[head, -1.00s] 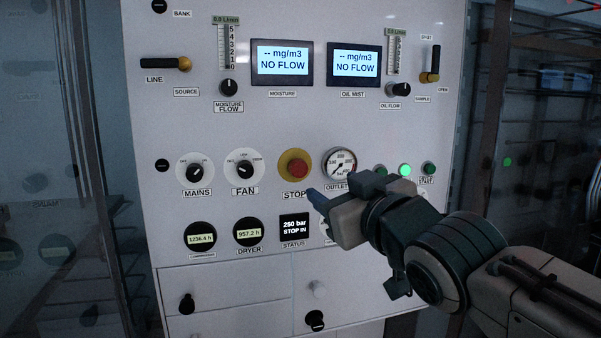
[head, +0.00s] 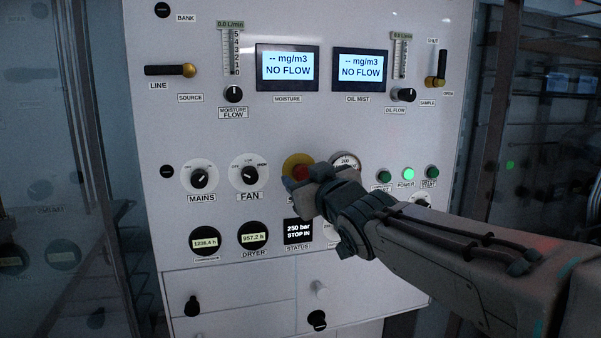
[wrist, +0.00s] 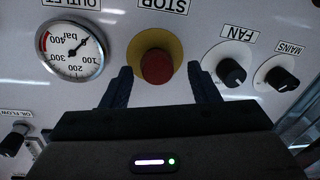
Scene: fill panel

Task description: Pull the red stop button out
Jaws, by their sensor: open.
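The red stop button (head: 301,172) sits on a round yellow base (head: 291,160) in the middle of the white panel. In the head view my gripper covers its lower right part and most of its STOP label. In the wrist view the red button (wrist: 156,67) and yellow base (wrist: 155,46) show upside down, ahead of the fingers. My gripper (wrist: 157,86) is open, with one dark finger on each side of the button's line. The fingers appear apart from the button; the exact depth gap cannot be told. A status display (head: 298,233) reads "250 bar STOP IN".
The FAN knob (head: 249,174) and MAINS knob (head: 200,178) are left of the button. The outlet gauge (wrist: 71,49) is on its other side, partly hidden by my arm in the head view. A green POWER light (head: 409,174) is lit further right.

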